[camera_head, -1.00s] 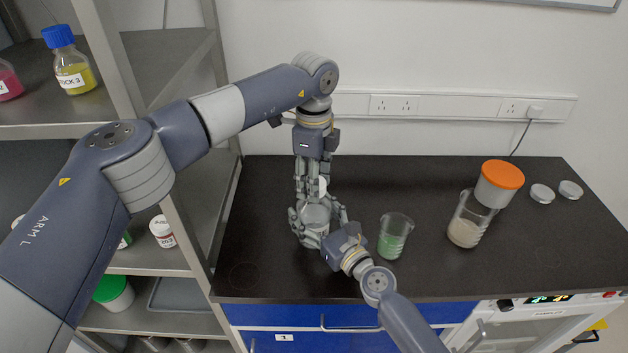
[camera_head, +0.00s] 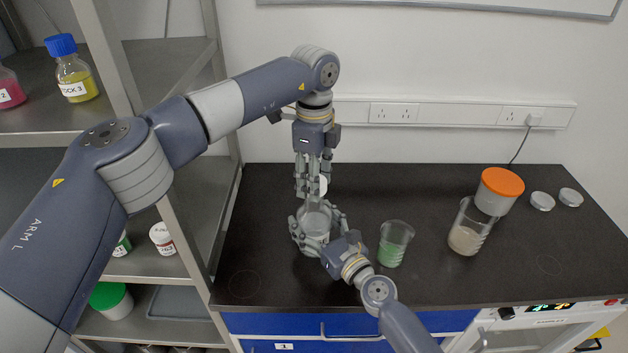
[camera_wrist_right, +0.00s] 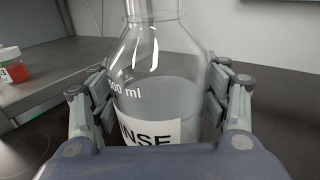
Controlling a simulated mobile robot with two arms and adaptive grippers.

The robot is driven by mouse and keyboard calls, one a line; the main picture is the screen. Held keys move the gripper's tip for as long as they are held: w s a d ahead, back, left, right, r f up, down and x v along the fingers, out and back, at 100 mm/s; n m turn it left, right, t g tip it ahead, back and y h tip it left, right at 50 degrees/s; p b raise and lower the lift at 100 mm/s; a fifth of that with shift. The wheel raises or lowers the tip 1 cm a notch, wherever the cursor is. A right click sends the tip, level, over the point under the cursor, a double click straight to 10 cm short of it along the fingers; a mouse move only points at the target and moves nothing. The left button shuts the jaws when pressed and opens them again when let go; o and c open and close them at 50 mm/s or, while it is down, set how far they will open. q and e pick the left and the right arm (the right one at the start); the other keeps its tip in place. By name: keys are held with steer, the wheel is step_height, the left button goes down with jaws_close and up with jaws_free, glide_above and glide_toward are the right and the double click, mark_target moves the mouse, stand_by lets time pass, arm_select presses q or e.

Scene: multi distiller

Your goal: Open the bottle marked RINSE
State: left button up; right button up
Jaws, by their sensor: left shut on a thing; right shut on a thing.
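The clear glass bottle (camera_head: 316,222) stands on the dark bench in the head view. In the right wrist view the bottle (camera_wrist_right: 155,85) is upright, holds clear liquid, and its white label partly shows "INSE". My right gripper (camera_head: 318,232) is shut around the bottle's body; its fingers (camera_wrist_right: 160,100) flank it in the wrist view. My left gripper (camera_head: 313,185) points down above the bottle and is shut on the white cap (camera_head: 323,186), partly hidden by the fingers. Whether the cap is clear of the neck is hard to tell; the wrist view cuts off the neck's top.
A beaker of green liquid (camera_head: 394,245) stands close to the right of my right gripper. Farther right are a beaker of beige liquid (camera_head: 466,238), an orange-lidded tub (camera_head: 497,190) and two small round dishes (camera_head: 542,201). A metal shelf (camera_head: 190,210) stands at left.

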arm_select(q)
step_height(320, 180, up, 3)
steer(key=shift+r, duration=0.2)
arm_select(e)
steer(key=o, duration=2.2)
steer(key=shift+c, duration=0.2)
